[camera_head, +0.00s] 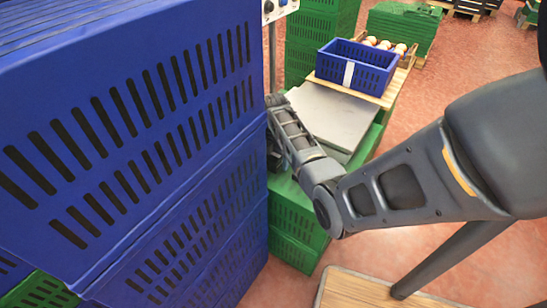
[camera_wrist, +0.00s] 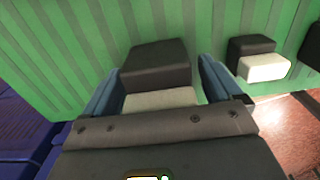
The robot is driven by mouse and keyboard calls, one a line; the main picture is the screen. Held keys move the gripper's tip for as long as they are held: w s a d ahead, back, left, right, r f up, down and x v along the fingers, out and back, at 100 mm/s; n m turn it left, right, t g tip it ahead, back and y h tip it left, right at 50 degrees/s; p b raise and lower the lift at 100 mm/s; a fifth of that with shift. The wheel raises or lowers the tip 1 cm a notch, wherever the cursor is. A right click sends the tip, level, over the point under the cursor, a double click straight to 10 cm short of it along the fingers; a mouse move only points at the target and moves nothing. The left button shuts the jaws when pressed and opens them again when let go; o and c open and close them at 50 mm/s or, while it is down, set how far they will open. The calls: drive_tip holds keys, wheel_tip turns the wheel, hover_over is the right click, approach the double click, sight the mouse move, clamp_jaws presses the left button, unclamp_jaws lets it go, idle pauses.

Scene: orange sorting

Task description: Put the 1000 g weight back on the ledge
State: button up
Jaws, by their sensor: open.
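In the wrist view, a dark block with a pale lower face (camera_wrist: 155,62) sits between the two fingers of my gripper (camera_wrist: 160,78). The fingers are apart, one on each side of it; I cannot tell whether either touches it. A smaller-looking dark and pale block (camera_wrist: 254,58) is to its right, and part of another dark block (camera_wrist: 312,46) shows at the right edge. They are against a green ribbed surface (camera_wrist: 70,50). No mark tells which is the 1000 g weight, and I cannot pick out the ledge. In the head view, blue crates largely hide my gripper.
Stacked blue crates (camera_head: 150,130) fill the left of the head view, close beside my arm. Behind the arm, a grey plate (camera_head: 330,115) lies on green crates (camera_head: 295,225). A blue crate (camera_head: 340,75) stands on a wooden board farther back. Reddish floor is open at right.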

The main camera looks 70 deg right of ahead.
drive_tip(key=shift+r, duration=0.15)
wheel_tip(320, 180, up, 12)
drive_tip(key=shift+p, duration=1.2)
